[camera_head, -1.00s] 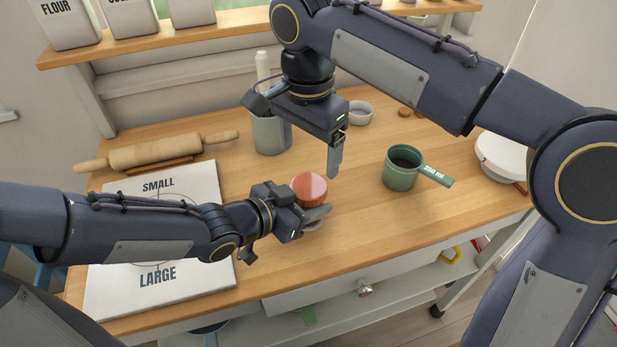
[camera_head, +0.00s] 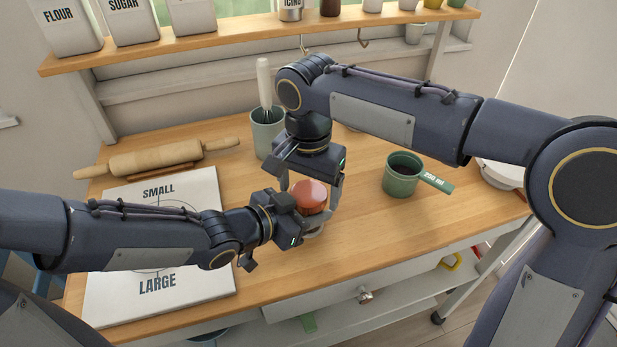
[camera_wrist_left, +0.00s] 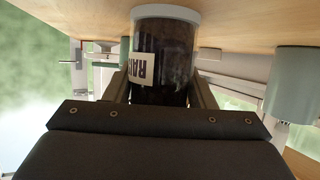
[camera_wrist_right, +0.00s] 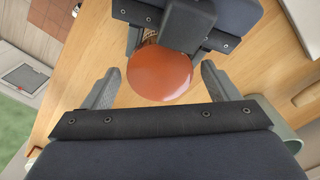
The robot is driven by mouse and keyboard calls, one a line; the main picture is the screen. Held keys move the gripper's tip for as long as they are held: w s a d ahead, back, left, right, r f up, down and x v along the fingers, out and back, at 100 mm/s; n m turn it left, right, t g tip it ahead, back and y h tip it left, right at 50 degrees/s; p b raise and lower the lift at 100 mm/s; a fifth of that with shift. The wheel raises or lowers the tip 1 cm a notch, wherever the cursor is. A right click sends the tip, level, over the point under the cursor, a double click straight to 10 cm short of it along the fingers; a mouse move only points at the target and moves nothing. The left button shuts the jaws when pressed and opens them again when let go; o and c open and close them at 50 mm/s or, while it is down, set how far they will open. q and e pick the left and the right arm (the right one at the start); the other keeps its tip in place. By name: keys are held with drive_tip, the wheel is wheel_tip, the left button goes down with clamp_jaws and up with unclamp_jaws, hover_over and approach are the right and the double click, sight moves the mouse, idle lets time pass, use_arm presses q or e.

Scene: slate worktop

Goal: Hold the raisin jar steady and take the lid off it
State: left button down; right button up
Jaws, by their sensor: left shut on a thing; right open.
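The raisin jar (camera_wrist_left: 163,62) is a clear jar with dark contents and a partly visible label; it fills the middle of the left wrist view. My left gripper (camera_head: 312,229) is shut on the jar's body from the left. The round orange-red lid (camera_head: 309,196) is on top of the jar; it also shows from above in the right wrist view (camera_wrist_right: 160,73). My right gripper (camera_head: 311,188) is open above the jar, pointing down, with one finger on each side of the lid. In the right wrist view its fingers (camera_wrist_right: 158,86) stand apart from the lid.
A green measuring cup (camera_head: 400,176) stands to the right. A pot with a whisk (camera_head: 267,133) is behind my right gripper. A rolling pin (camera_head: 157,157) and a white board (camera_head: 205,275) lie on the left. The wooden worktop (camera_head: 420,235) is clear at front right.

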drive_tip(key=c, duration=0.9)
drive_tip(key=o, duration=1)
drive_tip(key=shift+c, duration=0.2)
wheel_tip(320, 180, up, 8)
drive_tip(key=shift+f, duration=0.1)
drive_tip(key=shift+c, duration=0.3)
drive_tip(key=shift+f, duration=3.9)
